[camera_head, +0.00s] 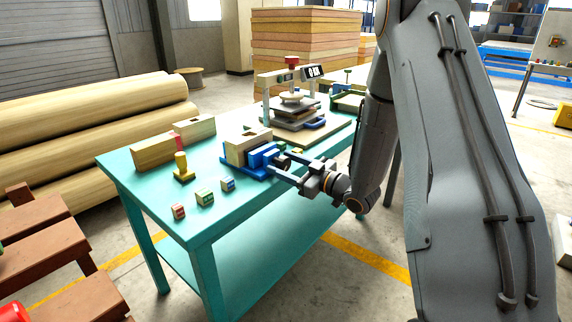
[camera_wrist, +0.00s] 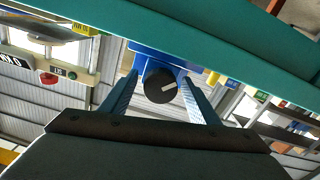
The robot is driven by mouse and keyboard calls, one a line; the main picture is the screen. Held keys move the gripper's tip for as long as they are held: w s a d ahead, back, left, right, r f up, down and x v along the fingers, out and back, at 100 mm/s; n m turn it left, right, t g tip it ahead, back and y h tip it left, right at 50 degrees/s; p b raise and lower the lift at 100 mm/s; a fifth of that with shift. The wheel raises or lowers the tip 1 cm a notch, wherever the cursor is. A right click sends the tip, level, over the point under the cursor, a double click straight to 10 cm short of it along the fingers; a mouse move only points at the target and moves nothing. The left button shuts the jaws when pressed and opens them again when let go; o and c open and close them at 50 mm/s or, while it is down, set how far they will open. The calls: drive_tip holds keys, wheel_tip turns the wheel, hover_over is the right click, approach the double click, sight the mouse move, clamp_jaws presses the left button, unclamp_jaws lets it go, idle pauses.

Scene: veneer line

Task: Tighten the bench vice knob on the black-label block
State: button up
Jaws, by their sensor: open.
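The blue bench vice (camera_head: 262,158) sits at the front right edge of the teal table and holds a pale wooden block (camera_head: 241,146). No black label can be made out on this block. The vice's round black knob (camera_wrist: 160,86) with a white mark shows in the wrist view, in front of the blue vice body (camera_wrist: 158,62). My gripper (camera_head: 292,166) reaches in from the right, level with the knob. It is open, and in the wrist view its two fingers (camera_wrist: 160,80) stand either side of the knob, with gaps showing on both sides.
The teal table (camera_head: 138,165) also bears wooden blocks (camera_head: 153,152), a yellow stamp-like piece (camera_head: 182,168) and small labelled cubes (camera_head: 204,197). A press-like fixture (camera_head: 293,98) with a red knob stands behind the vice. Free floor lies right of the table.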

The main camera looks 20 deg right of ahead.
drive_tip(key=c, duration=1)
drive_tip(key=shift+d, duration=0.1)
drive_tip(key=shift+c, duration=0.2)
drive_tip(key=shift+m+p, duration=0.3)
drive_tip(key=shift+r+m+p, duration=0.15)
drive_tip(key=shift+m+p, duration=0.25)
drive_tip(key=shift+m, duration=0.1)
drive_tip(key=m+p, duration=0.2)
drive_tip(key=m, duration=0.1)
drive_tip(key=shift+m+p, duration=1.15)
drive_tip(key=shift+m, duration=0.85)
drive_tip(key=shift+w, duration=0.1)
